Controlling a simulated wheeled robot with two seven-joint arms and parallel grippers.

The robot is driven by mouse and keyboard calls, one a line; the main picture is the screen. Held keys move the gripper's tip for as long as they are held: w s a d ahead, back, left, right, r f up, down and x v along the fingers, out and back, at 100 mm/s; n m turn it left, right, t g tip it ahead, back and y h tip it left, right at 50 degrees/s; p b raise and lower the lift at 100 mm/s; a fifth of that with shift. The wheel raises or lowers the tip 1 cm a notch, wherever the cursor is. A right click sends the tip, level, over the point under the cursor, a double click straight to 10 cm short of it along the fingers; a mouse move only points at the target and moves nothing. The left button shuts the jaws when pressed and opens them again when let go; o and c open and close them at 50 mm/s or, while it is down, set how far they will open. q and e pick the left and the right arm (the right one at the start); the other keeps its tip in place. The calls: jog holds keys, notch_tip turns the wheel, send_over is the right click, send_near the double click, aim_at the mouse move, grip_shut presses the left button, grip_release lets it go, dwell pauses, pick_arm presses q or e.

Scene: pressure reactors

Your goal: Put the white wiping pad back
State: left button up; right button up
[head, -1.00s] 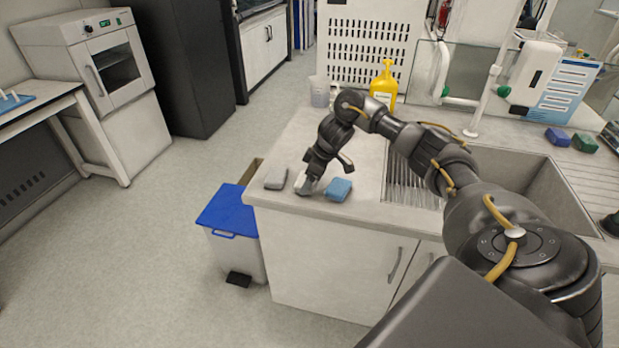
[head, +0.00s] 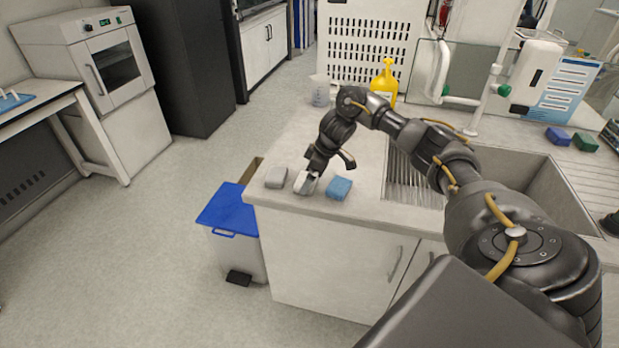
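The white wiping pad (head: 302,184) lies on the counter near its front left corner, between a grey pad (head: 276,177) and a blue pad (head: 339,188). My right gripper (head: 313,178) comes down from above and behind at the white pad's right part and hides some of it. The fingers are small and dark here, and I cannot tell whether they touch the pad or how far apart they are. My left gripper is not in view.
A sink (head: 530,185) is set in the counter to the right. A yellow bottle (head: 384,82) and a clear beaker (head: 320,92) stand behind the pads. A blue-lidded bin (head: 228,208) stands left of the counter. The counter edge is close to the pads.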

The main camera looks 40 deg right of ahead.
jog(key=p+v, duration=0.2)
jog(key=v, duration=0.9)
